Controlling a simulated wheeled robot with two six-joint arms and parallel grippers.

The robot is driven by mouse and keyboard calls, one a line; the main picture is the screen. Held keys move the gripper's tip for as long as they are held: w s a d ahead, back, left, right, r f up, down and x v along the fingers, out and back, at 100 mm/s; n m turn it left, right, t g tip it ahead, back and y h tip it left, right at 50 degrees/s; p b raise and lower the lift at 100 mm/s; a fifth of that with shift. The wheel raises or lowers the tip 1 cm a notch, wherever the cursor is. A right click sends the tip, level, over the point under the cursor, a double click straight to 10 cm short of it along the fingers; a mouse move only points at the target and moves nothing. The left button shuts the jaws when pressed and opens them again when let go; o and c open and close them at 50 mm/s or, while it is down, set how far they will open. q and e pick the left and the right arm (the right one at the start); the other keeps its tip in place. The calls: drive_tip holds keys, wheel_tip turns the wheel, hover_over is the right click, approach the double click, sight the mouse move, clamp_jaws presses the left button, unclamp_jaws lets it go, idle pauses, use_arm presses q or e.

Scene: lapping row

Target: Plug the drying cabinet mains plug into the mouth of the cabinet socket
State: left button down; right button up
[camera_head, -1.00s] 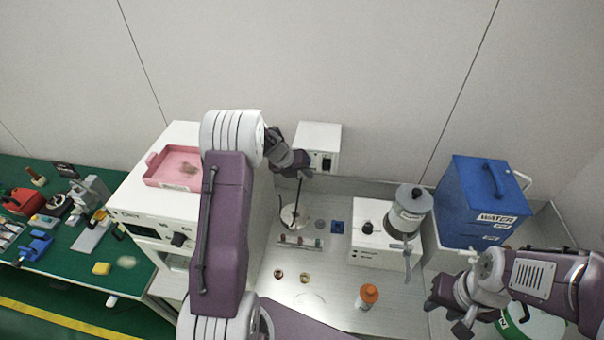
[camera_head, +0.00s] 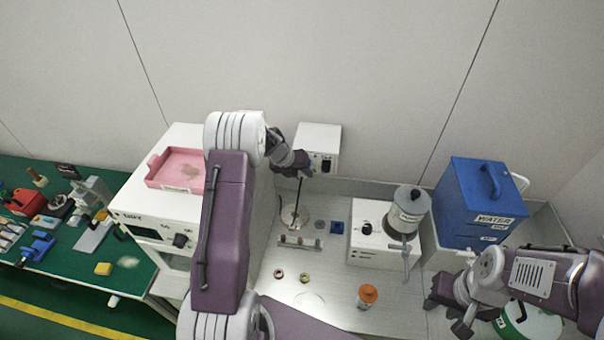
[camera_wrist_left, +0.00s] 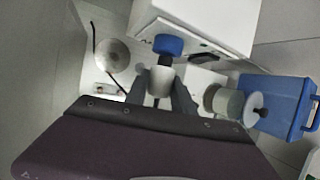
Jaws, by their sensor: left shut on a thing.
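My left gripper (camera_head: 304,168) is at the front of the white socket box (camera_head: 320,140) on the back wall. In the left wrist view its fingers (camera_wrist_left: 160,92) are shut on the pale body of the mains plug (camera_wrist_left: 159,80). A dark section and a blue round piece (camera_wrist_left: 168,44) lie in line beyond the plug body, against the socket box (camera_wrist_left: 225,22). I cannot tell whether the blue piece is the socket mouth or how deep the plug sits. In the head view the plug is hidden by my gripper. My right gripper (camera_head: 448,315) is open and empty at lower right.
The white cabinet (camera_head: 140,195) with a pink tray (camera_head: 178,185) stands left of my left arm. A white unit (camera_head: 375,255), blue water container (camera_head: 482,205) and orange-capped bottle (camera_head: 367,295) stand to the right.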

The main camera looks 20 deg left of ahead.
use_arm(q)
drive_tip(key=shift+w+a+p, duration=0.25)
drive_tip(key=shift+w+p, duration=0.65)
drive_tip(key=shift+p, duration=0.15)
drive_tip(key=c, duration=1.1)
unclamp_jaws()
drive_tip(key=shift+o, duration=0.5)
drive_tip(key=shift+w, duration=0.1)
drive_tip(key=b+v, duration=0.1)
drive_tip(key=v, duration=0.8)
drive_tip(key=shift+b, duration=0.35)
